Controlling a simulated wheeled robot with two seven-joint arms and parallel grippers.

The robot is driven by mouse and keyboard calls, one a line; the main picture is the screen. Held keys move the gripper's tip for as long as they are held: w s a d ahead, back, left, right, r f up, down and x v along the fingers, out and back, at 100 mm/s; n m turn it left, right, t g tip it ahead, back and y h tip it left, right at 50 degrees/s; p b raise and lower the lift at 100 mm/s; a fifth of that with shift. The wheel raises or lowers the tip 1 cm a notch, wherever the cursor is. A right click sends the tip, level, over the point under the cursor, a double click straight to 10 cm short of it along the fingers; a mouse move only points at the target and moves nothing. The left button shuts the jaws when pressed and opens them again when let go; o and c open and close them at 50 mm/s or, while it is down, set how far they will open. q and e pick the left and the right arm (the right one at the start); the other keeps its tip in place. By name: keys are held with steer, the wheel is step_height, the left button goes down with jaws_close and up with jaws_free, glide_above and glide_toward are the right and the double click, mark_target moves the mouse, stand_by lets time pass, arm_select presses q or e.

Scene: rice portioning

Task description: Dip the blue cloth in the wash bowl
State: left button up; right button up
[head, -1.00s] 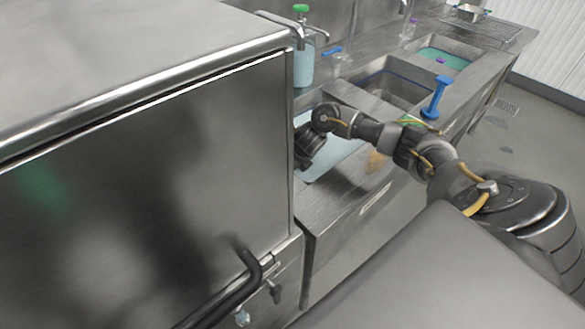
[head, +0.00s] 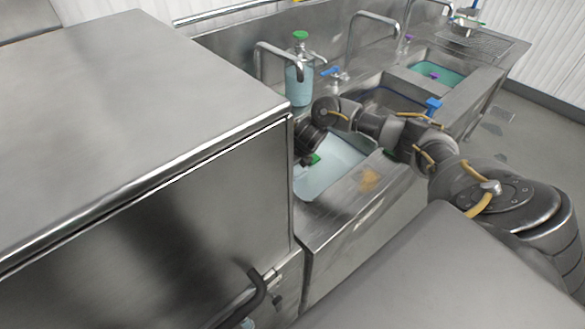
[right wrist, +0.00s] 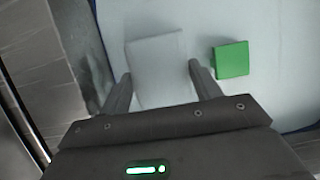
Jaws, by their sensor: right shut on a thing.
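In the right wrist view, a pale, square, folded piece (right wrist: 157,66) sits between the fingers of my right gripper (right wrist: 160,84). It looks greyish-white in the pale liquid, and I take it as the blue cloth. The gripper is shut on it. In the head view my right gripper (head: 306,158) reaches down into the near basin, the wash bowl (head: 338,170), which holds pale blue water. The cabinet edge partly hides the gripper there, and the cloth does not show. My left gripper is not in view.
A green block (right wrist: 231,59) lies right of the gripper. A large steel cabinet (head: 140,110) borders the basin on the left. A bottle with a green cap (head: 299,80) and taps stand behind. A blue-handled tool (head: 433,105) is beyond my arm.

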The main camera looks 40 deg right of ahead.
step_height(320, 180, up, 10)
steer(key=p, duration=0.7)
steer(key=shift+f, duration=0.15)
